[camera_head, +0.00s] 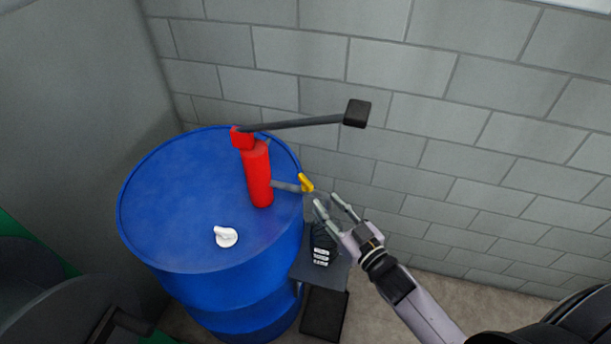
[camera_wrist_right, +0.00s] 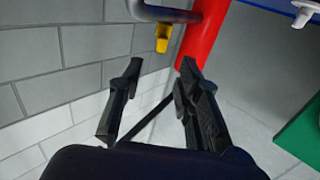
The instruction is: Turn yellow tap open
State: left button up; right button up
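The yellow tap (camera_head: 306,183) is a small handle at the end of a grey spout on the red pump (camera_head: 258,172), which stands on the blue barrel (camera_head: 170,215). In the right wrist view the yellow tap (camera_wrist_right: 163,36) is at the top centre, beyond the fingertips. My right gripper (camera_head: 333,201) is open and empty, just right of and slightly below the tap, apart from it. In the wrist view its two dark fingers (camera_wrist_right: 160,70) are spread with nothing between them. My left gripper does not show.
A long grey pump lever with a black end block (camera_head: 357,113) reaches right above the tap. A white cap (camera_head: 226,237) sits on the barrel. A dark container (camera_head: 322,245) stands on a small grey stand below the gripper. A block wall (camera_head: 430,165) is behind.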

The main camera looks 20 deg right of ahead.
aim_at(312, 187)
jog(key=p+x, duration=0.2)
jog(key=x, duration=0.8)
jog(key=shift+w+f, duration=0.1)
jog(key=shift+w, duration=0.15)
jog(key=shift+c, duration=0.3)
grip_shut()
